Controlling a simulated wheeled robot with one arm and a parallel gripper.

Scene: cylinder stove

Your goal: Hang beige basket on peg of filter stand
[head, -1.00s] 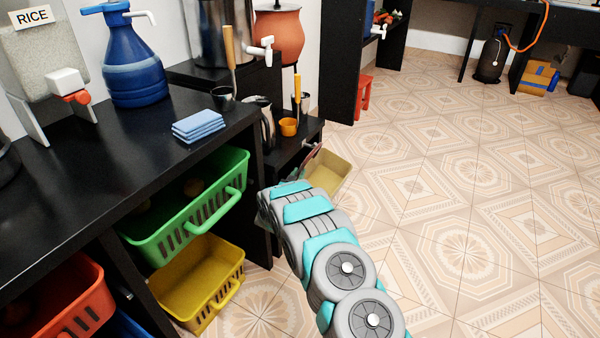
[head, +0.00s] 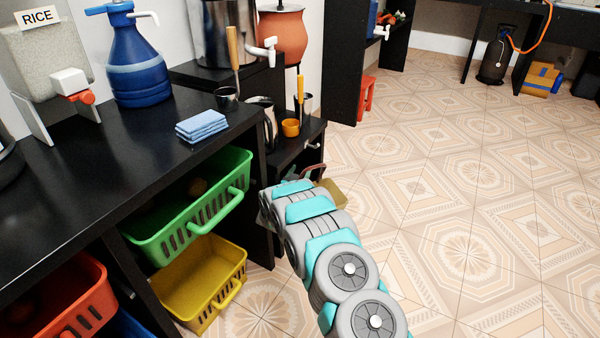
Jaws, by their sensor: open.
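The beige basket (head: 334,191) shows only in part, low behind my arm, just right of the black stand. A reddish-brown arched handle (head: 313,169) rises at its left side. My gripper (head: 291,173) is mostly hidden by my own arm; the small part that shows is close to the handle, and its jaws are open. I cannot tell whether it touches the basket. The black filter stand (head: 292,153) is beyond the counter, with a small pale peg (head: 311,145) on its right side, above the basket. The clay filter pot (head: 281,36) shows at the back.
The black counter (head: 90,185) at left carries a rice dispenser (head: 45,65), blue jug (head: 135,60) and blue cloths (head: 202,126). Green (head: 190,215) and yellow (head: 200,282) baskets sit below. A kettle and an orange cup (head: 291,127) stand on the filter stand. The tiled floor right is clear.

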